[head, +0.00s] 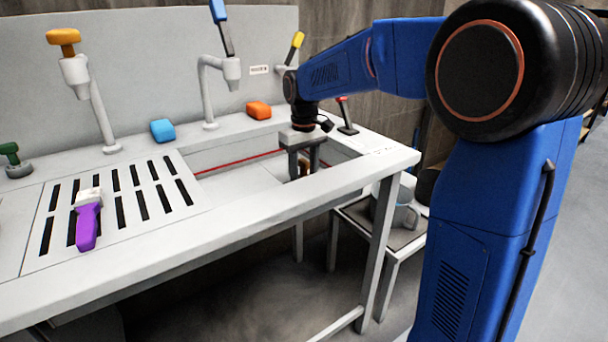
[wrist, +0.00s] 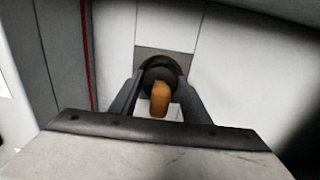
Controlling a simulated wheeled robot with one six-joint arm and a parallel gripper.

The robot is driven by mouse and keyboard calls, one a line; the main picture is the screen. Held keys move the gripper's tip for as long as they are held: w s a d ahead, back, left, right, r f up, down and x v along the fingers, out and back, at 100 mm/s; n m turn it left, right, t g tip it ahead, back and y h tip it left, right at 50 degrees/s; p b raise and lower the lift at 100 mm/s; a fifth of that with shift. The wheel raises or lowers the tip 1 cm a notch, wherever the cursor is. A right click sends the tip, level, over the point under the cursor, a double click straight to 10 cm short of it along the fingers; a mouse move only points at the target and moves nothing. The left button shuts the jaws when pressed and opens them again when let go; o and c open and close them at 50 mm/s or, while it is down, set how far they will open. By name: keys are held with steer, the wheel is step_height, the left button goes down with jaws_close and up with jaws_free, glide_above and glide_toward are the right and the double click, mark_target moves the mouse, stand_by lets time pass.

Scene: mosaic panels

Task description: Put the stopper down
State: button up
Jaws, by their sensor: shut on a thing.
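My gripper (head: 303,172) reaches down into the sink basin (head: 240,178) at the right end of the counter. In the wrist view its two fingers (wrist: 160,82) are closed on the stopper, a dark round piece (wrist: 160,72) with an orange-brown tab (wrist: 160,98) standing up toward the camera. In the head view the stopper is mostly hidden between the fingers. Whether its underside touches the basin floor cannot be told. A grey-brown patch (wrist: 165,62) shows on the pale surface just beyond the stopper.
A red line (head: 238,164) runs along the basin's inner wall. A purple-handled brush (head: 88,222) lies on the slotted drainer at left. Blue (head: 162,130) and orange (head: 258,110) blocks and taps stand behind. A mug (head: 405,215) is on a lower stand at right.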

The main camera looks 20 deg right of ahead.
steer(key=shift+f, duration=0.35)
steer(key=o, duration=1)
steer(key=shift+o, duration=0.2)
steer(key=shift+s+f, duration=0.1)
step_height(320, 180, up, 13)
steer(key=shift+r, duration=0.2)
